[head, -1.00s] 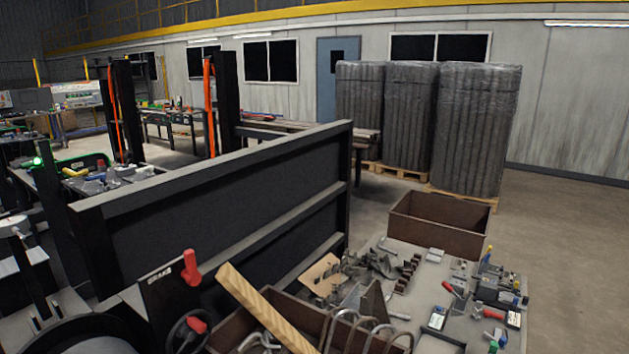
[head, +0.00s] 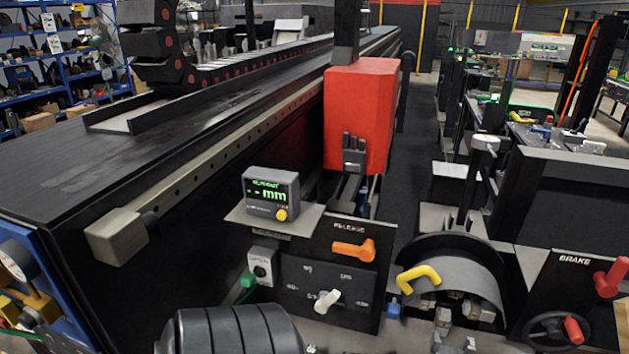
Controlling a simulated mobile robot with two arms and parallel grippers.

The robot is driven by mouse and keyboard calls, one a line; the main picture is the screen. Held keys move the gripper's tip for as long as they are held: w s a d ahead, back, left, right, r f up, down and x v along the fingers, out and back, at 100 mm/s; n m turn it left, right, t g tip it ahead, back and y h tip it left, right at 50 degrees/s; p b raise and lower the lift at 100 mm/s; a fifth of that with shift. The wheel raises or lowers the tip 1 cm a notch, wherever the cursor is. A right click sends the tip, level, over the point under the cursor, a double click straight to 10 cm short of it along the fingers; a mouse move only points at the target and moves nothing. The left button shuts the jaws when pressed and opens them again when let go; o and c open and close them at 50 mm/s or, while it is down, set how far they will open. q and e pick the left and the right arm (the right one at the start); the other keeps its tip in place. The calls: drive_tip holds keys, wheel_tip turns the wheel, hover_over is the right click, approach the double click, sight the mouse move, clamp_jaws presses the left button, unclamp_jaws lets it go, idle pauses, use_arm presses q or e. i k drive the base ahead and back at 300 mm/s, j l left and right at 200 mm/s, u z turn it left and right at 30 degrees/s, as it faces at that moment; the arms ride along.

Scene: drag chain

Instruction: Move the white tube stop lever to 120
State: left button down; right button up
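A small white lever (head: 327,300) sits low on a dark panel (head: 352,226) in the lower middle of the head view. It leans, with its rounded end up and to the right. Faint pale markings lie around it on the panel, too small to read for certain. An orange lever (head: 354,250) sits above it under a RELEASE label. I see neither of my grippers in this view, and nothing touches the white lever.
A readout box (head: 271,193) showing "mm" stands above the panel's left. A red block (head: 362,115) stands behind. A yellow handle (head: 418,275) and a BRAKE panel with a red lever (head: 610,277) are to the right. Black rollers (head: 230,332) lie at the lower left.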

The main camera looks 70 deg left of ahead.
sight(321, 305)
drive_tip(key=u, duration=2.05)
